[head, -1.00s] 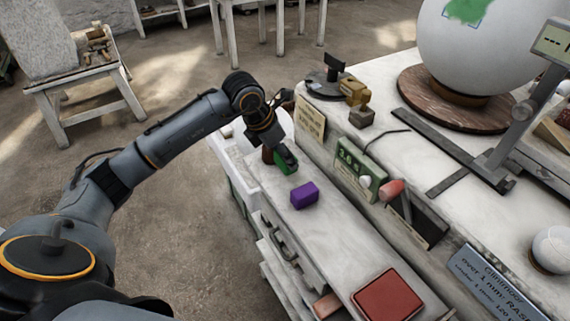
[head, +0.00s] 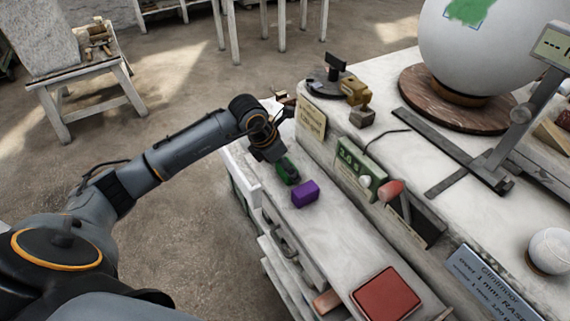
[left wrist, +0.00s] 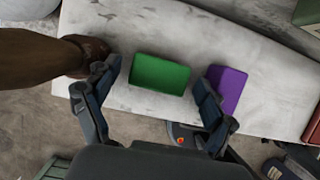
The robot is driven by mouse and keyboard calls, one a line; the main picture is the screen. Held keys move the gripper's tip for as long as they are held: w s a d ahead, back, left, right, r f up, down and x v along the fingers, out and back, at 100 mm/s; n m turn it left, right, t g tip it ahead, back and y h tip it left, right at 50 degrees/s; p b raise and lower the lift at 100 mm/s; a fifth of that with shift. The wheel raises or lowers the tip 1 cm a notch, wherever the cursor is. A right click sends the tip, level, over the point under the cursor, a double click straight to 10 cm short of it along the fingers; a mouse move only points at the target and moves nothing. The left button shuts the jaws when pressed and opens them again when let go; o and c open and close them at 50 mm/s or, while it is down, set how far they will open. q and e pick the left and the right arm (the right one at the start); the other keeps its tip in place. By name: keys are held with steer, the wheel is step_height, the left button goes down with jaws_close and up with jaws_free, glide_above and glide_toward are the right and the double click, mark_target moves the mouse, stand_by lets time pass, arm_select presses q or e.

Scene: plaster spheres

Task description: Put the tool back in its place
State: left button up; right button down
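A green block (head: 290,172) is on the pale ledge close to a purple block (head: 305,193). My left gripper (left wrist: 158,78) is open, with one finger on each side of the green block, which also shows in the left wrist view (left wrist: 160,74). Narrow gaps show between the fingers and the block. The right finger is near the purple block (left wrist: 228,88). A brown rounded handle-like thing (left wrist: 45,55) lies left of the left finger; I cannot tell what it belongs to. Which object is the tool is not clear. My right gripper is not in view.
A red block (head: 387,300) lies at the near end of the ledge (head: 345,250). The ledge between the purple and red blocks is clear.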

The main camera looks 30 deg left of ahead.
arm_select(q)
steer(key=shift+s+a+r, duration=0.1)
steer(key=shift+s+r, duration=0.05)
steer(key=shift+r, duration=0.4)
steer(key=b+v, duration=0.2)
steer(key=v, duration=0.9)
steer(key=shift+s+f, duration=0.1)
steer(key=shift+s, duration=0.05)
